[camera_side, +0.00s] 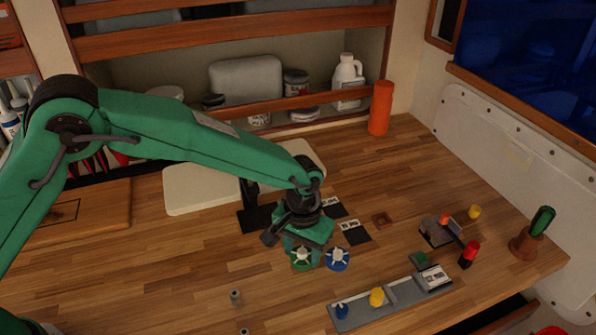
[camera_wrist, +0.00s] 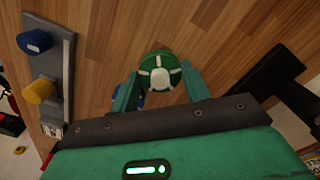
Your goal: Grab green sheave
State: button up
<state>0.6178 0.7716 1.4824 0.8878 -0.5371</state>
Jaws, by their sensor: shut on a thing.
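The green sheave (camera_side: 301,264) is a small green wheel with white spokes on its face. In the wrist view the green sheave (camera_wrist: 157,60) sits between the fingertips of my gripper (camera_wrist: 160,72), which is shut on it. In the side view my gripper (camera_side: 312,247) is low over the wood table, and the sheave is at its front left. I cannot tell whether the sheave touches the table. A blue sheave (camera_side: 338,262) with a white centre is close to its right. In the wrist view the blue one is mostly hidden behind my gripper.
A grey rack (camera_side: 350,313) with blue and yellow pieces lies at the front right; it also shows in the wrist view (camera_wrist: 69,70). A red-topped piece (camera_side: 470,252) and a bell-like item (camera_side: 525,242) stand farther right. Table left of the sheaves is mostly clear.

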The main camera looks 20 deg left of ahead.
notch_tip(320, 180, up, 3)
jog(key=shift+f, duration=0.15)
jog(key=s+d+r, duration=0.4)
jog(key=s+r, duration=0.3)
jog(key=s, duration=0.3)
jog(key=shift+s+d, duration=0.35)
